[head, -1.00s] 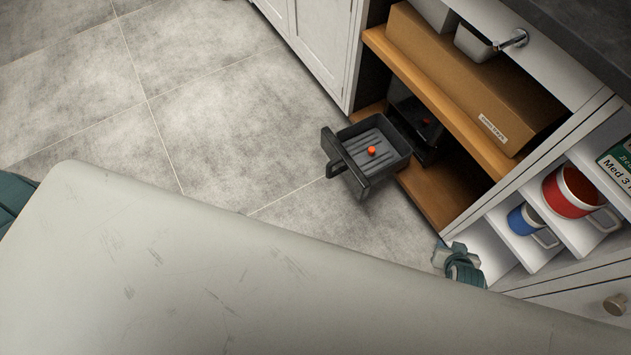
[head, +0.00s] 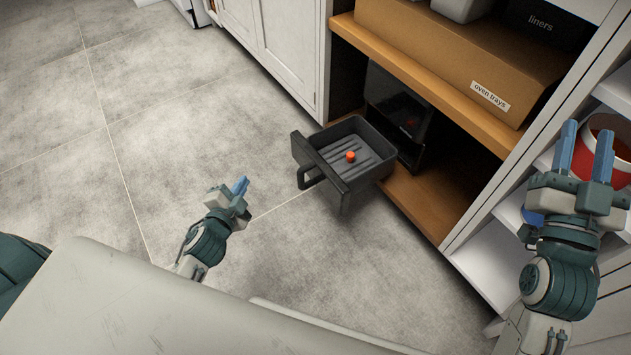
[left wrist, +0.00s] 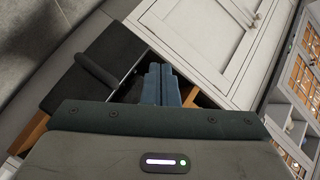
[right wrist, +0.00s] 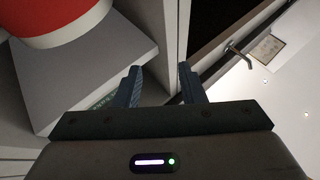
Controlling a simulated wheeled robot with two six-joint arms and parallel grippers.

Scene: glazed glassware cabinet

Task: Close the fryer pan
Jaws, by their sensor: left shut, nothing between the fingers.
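The fryer pan (head: 352,160) is a dark grey drawer with a ribbed floor, pulled out of the black fryer (head: 398,108) on the low cabinet shelf. The pan's dark front also shows in the left wrist view (left wrist: 85,70). My left gripper (head: 240,186) is shut and empty, left of the pan and apart from the handle. My right gripper (head: 584,150) is open and empty, in front of the mug shelves at the right.
A box labelled oven trays (head: 450,55) sits on the wooden shelf (head: 440,85) above the fryer. A red mug (head: 600,140) stands in the right cubbies, partly hidden by my right gripper. The tiled floor (head: 150,110) left of the pan is clear.

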